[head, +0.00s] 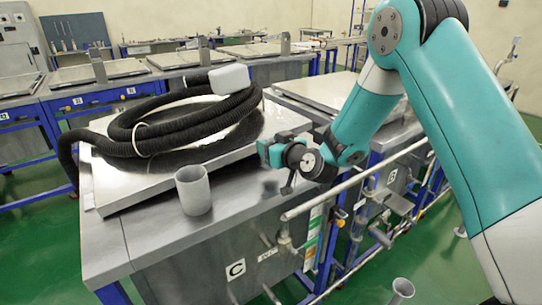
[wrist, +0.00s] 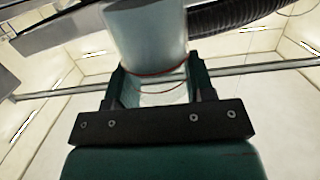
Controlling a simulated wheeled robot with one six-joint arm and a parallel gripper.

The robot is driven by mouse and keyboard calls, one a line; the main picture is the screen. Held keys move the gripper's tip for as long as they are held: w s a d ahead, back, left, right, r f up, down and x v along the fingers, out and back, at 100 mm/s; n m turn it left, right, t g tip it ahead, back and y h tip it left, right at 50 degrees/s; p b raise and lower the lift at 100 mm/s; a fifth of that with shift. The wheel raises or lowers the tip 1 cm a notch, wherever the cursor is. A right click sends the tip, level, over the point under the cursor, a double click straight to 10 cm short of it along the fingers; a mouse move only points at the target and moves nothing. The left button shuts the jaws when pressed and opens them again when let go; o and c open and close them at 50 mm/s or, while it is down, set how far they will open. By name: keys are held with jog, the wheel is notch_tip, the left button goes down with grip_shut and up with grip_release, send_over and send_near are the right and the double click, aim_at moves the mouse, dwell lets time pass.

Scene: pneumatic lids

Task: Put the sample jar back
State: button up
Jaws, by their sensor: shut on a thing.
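My gripper (head: 268,153) is at the right of the bench marked C, above its edge. In the wrist view its dark teal fingers (wrist: 160,92) are shut on a pale, see-through thing with thin reddish curved lines, which I take for the sample jar (wrist: 162,94). The jar is too small to make out in the head view. A grey, open-topped cylinder (head: 193,190) stands upright on the bench's front ledge, left of my gripper and apart from it. A grey cylinder (wrist: 148,38) fills the top middle of the wrist view; whether it is the same one is unclear.
A black ribbed hose (head: 190,115) with a white end block (head: 229,78) lies coiled on the bench's metal lid (head: 122,188). A metal rail (head: 350,183) runs along the right side. Another grey cylinder (head: 402,290) shows at the bottom right. Bare ledge surrounds the standing cylinder.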

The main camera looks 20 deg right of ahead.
jog(key=shift+f, duration=1.75)
jog(key=shift+f, duration=0.15)
jog(key=o, duration=1)
jog(key=shift+s+b, duration=0.15)
jog(key=shift+b, duration=0.15)
jog(key=b+v, duration=0.9)
jog(key=v, duration=0.2)
jog(key=s+a+r+n+g+y, duration=0.2)
jog(key=s+a+n+g+y, duration=0.25)
jog(key=s+a+g, duration=0.5)
jog(key=s+g+h, duration=0.1)
jog(key=s+g, duration=0.1)
jog(key=s, duration=0.4)
jog(key=s+d+g+h, duration=0.1)
jog(key=s+g+h, duration=0.1)
jog(key=s, duration=0.4)
jog(key=s+m+g+h, duration=0.1)
jog(key=s+g+h, duration=0.1)
jog(key=s, duration=0.5)
jog(key=shift+d+f, duration=0.25)
jog(key=shift+d, duration=0.1)
